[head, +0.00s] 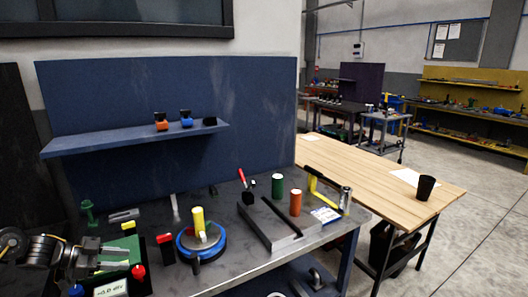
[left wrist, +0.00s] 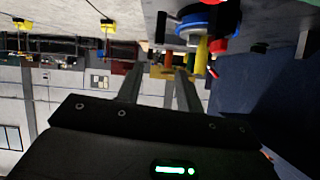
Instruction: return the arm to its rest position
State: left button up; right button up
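My left gripper (head: 128,256) is low at the left of the head view, above the left end of the grey workbench (head: 235,262), pointing right. In the left wrist view its two fingers (left wrist: 160,88) stand apart with nothing held between them. To its right is the round blue positioner (head: 184,245) with a yellow cylinder (head: 198,219) upright on it. In the left wrist view, which is upside down, the blue positioner (left wrist: 208,20) and yellow cylinder (left wrist: 201,55) are ahead of the fingers, apart from them. My right gripper is not in view.
Red-topped items (head: 165,249) and a small display (head: 110,290) are close by the left gripper. A grey block (head: 270,228), green can (head: 278,186) and orange can (head: 295,202) stand further right. A blue shelf (head: 95,143) overhangs the bench's back. A wooden table (head: 365,178) adjoins at right.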

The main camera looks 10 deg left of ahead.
pick_arm(q)
jog(key=s+d+f+t+y, duration=0.1)
jog(key=s+d+f+y, duration=0.1)
jog(key=d+f, duration=0.75)
jog(key=s+d+f+t+y, duration=0.1)
jog(key=s+d+f+y, duration=0.1)
jog(key=d+f, duration=0.75)
jog(key=s+d+n+g+y, duration=0.3)
jog(key=s+n, duration=0.2)
jog(key=s, duration=0.9)
jog(key=s+d+n+g+y, duration=0.25)
jog(key=s+n, duration=0.25)
jog(key=s, duration=0.9)
notch_tip(320, 180, down, 33)
jog(key=s+g+b, duration=0.2)
jog(key=b, duration=0.4)
jog(key=s+a+f+b, duration=0.3)
jog(key=s+f+b, duration=0.1)
jog(key=s+f, duration=1.1)
notch_tip(320, 180, down, 3)
jog(key=shift+s+f+m+g, duration=0.2)
jog(key=shift+s+m+g, duration=0.1)
jog(key=shift+g, duration=0.15)
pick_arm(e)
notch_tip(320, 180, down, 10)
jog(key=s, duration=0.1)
